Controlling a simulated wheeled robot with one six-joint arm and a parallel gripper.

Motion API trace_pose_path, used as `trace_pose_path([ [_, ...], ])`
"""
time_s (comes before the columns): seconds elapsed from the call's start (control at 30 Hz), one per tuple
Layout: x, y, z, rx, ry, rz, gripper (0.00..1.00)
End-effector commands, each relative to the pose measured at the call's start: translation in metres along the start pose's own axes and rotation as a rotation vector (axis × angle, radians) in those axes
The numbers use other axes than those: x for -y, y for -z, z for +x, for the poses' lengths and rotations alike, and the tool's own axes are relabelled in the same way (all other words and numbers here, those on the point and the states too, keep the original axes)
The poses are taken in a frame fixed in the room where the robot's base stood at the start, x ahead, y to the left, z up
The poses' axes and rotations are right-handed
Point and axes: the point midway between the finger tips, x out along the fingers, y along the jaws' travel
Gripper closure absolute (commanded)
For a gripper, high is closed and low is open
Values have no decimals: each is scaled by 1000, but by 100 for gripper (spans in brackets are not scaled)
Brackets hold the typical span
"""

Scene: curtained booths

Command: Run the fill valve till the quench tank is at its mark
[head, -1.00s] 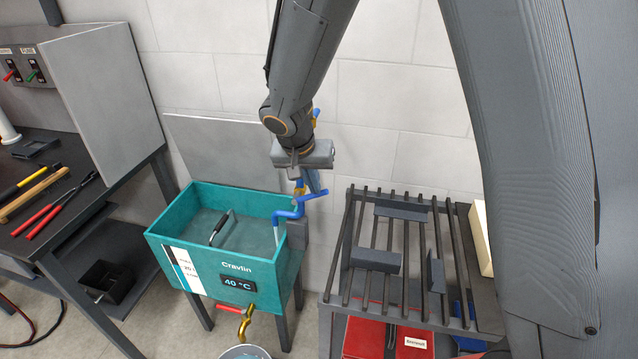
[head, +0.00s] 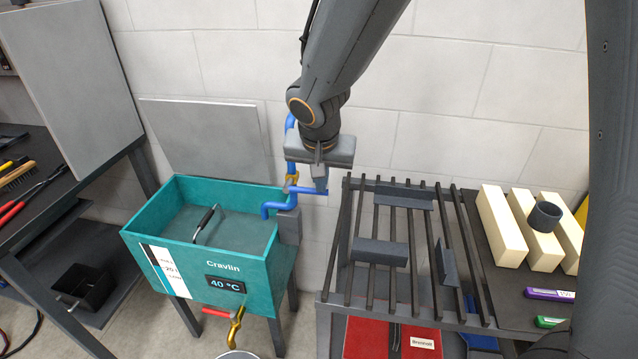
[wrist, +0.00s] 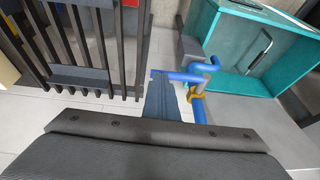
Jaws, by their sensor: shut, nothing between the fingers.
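The quench tank (head: 170,238) is a teal open box on legs, with a 40 °C display and a marked strip (head: 168,270) on its front. Its inside looks grey-teal; I cannot tell the water level from the strip. A blue fill pipe (head: 278,206) bends over the tank's right edge. The fill valve (head: 291,181) has a brass body and a blue lever (head: 310,191) pointing right. My gripper (head: 322,184) is shut and empty, at the lever's right end. In the wrist view its fingers (wrist: 166,96) are beside the lever (wrist: 182,77); contact is unclear.
A brass drain tap with a red handle (head: 216,312) sits below the tank. A barred rack (head: 374,280) stands close on the right, with cream blocks (head: 500,226) beyond it. A tool bench (head: 60,210) is at left. The wall is close behind.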

Motion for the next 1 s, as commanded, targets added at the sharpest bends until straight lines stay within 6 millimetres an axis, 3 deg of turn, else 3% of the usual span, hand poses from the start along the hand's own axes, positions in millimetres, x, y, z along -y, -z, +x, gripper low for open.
trace_pose_path([
  [0.67, -2, 0, 0, 0, -1, 1, 100],
  [1.0, 0, 11, -42, -1, -2, 5, 100],
])
